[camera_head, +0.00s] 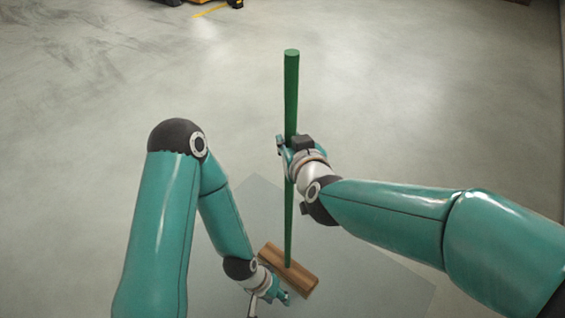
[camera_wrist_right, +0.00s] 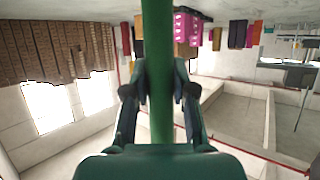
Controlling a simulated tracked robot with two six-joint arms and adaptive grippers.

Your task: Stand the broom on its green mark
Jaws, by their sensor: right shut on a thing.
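The broom has a long green handle (camera_head: 291,90) and a brown wooden head (camera_head: 296,272). It is close to upright, with its head low in the head view; I cannot tell whether the head touches the floor. My right gripper (camera_head: 286,152) is shut on the handle around its middle. The right wrist view shows the handle (camera_wrist_right: 158,35) between the two fingers (camera_wrist_right: 160,90). My left gripper (camera_head: 282,297) is low beside the broom head, and its finger opening is too small to judge. I cannot make out a green mark.
A faint greyish square patch (camera_head: 380,275) lies on the floor around and right of the broom head. A yellow line (camera_head: 210,11) shows at the far top left. Stacked brown boxes (camera_wrist_right: 45,52) show in the right wrist view.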

